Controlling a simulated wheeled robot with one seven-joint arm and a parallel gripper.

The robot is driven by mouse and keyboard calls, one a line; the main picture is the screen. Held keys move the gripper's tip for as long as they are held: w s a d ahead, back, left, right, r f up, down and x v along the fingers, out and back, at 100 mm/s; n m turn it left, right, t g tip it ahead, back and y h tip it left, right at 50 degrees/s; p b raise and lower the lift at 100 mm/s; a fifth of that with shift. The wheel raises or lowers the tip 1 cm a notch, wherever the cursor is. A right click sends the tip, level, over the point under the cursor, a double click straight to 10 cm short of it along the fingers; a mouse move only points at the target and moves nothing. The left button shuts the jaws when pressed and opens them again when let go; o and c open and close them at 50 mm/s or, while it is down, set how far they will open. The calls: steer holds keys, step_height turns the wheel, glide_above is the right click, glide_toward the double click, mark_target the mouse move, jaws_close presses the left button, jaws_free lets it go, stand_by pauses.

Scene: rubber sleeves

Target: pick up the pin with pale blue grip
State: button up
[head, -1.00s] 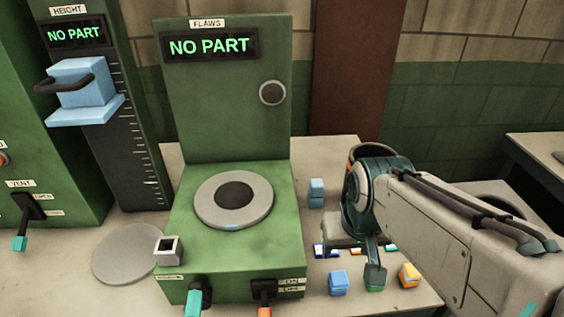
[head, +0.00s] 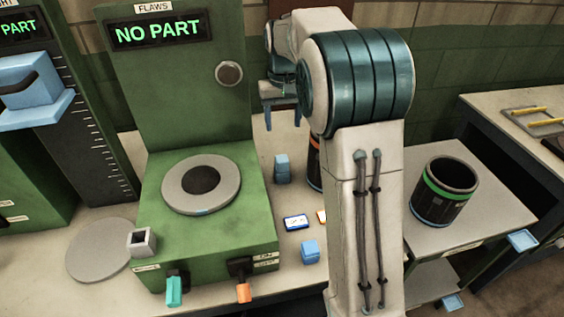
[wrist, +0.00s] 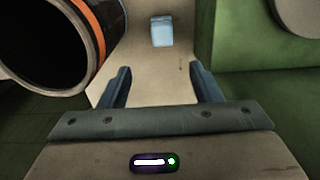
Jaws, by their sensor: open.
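A small pale blue grip (head: 282,168) stands on the bench just right of the green flaws gauge; no pin shaft can be made out. A pale blue block (wrist: 161,31), which looks like the same grip, lies beyond my fingertips in the wrist view. A second blue grip (head: 310,251) sits nearer the front edge of the bench. My gripper (head: 283,120) is open and empty, fingers down, above and behind the standing grip. Its fingers (wrist: 158,85) also show in the wrist view, apart from the block.
The green gauge (head: 208,235) stands close to the left of the grip. A dark bin with an orange band (head: 314,160) is close on the right, partly behind my arm. A blue-framed card (head: 296,223) lies in front. Another bin (head: 446,192) stands on the right table.

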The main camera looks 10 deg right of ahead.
mark_target(282, 158)
step_height(282, 158, down, 8)
steer(key=shift+f, duration=0.25)
steer(key=shift+s+a+f+p, duration=0.2)
steer(key=shift+f+p, duration=0.2)
steer(key=shift+f, duration=0.9)
steer(key=shift+s+a+f+p, duration=0.15)
steer(key=shift+f+p, duration=0.2)
steer(key=shift+f, duration=0.95)
steer(key=shift+d, duration=0.1)
steer(key=c, duration=1.1)
